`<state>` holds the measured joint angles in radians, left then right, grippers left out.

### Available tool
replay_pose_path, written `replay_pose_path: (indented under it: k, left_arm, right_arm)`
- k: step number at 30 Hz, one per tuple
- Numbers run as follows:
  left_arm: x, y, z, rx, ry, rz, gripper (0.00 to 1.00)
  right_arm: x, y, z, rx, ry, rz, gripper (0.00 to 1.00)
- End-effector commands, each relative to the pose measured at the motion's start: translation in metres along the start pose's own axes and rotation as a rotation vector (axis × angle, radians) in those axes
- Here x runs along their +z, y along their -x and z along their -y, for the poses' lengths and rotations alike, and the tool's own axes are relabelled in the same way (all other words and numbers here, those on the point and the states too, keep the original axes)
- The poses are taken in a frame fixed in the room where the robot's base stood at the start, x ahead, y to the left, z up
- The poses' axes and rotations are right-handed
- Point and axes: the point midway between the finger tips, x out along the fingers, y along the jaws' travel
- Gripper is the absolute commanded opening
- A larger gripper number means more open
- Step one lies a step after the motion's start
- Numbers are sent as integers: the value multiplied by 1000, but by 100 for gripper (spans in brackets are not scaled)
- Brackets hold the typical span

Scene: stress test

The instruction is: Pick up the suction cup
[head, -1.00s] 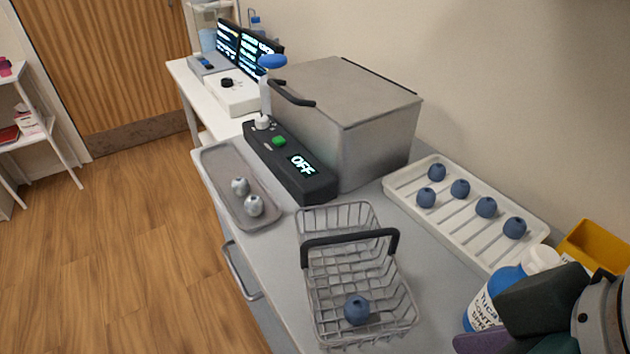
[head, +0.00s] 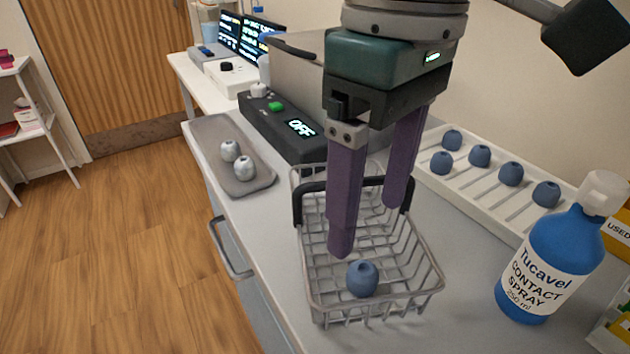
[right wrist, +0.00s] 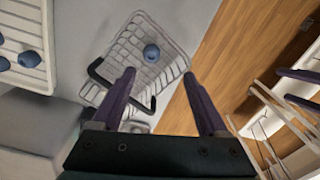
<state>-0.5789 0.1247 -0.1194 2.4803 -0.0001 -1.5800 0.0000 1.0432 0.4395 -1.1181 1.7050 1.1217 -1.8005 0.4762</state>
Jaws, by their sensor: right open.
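A blue suction cup (head: 362,278) lies in the near end of the wire basket (head: 428,262), which has a black handle across its middle. Several more blue suction cups (head: 511,173) sit on the white slotted tray (head: 470,190) at the right. Two pale grey suction cups (head: 245,167) lie on the grey tray (head: 225,128) at the left. My right gripper (head: 372,230) is open and empty above the basket, its purple fingers pointing down. In the right wrist view the basket's blue cup (right wrist: 151,53) lies beyond the open fingers (right wrist: 160,80).
A blue spray bottle (head: 548,265) stands right of the basket. Behind are a black control box reading OFF (head: 290,128) and a grey lidded bath (head: 305,68), partly hidden by my arm. A yellow box (head: 617,232) is at the right edge.

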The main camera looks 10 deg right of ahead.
Motion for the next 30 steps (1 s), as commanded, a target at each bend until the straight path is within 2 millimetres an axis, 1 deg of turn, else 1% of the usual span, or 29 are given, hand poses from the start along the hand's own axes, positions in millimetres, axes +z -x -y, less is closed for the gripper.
replay_pose_path:
  k: [1, 3, 9, 14, 20, 22, 25, 30]
  left_arm:
    - [1, -4, 0, 1, 1, 0, 100]
    - [2, -5, -1, 2, 2, 0, 100]
    - [3, -10, -2, 6, 7, -1, 100]
    - [4, -12, -3, 7, 8, 0, 100]
    - [6, -20, -3, 7, 8, 0, 100]
    - [7, -21, -3, 7, 8, 0, 100]
    - [7, -22, -3, 7, 8, 0, 100]
    - [7, -22, -3, 5, 4, 1, 100]
  right_arm:
    - [0, -1, -5, 11, -11, 8, 77]
    - [1, -5, -7, 15, -17, 16, 77]
    - [1, -35, -8, 13, -17, 17, 77]
    - [0, -48, -9, 14, -16, 15, 77]
    - [-1, -78, -17, 15, -18, 16, 77]
    - [-1, -88, -16, 15, -15, 15, 77]
    - [-1, -95, -17, 15, -14, 14, 77]
    - [-1, -96, -16, 15, -13, 13, 77]
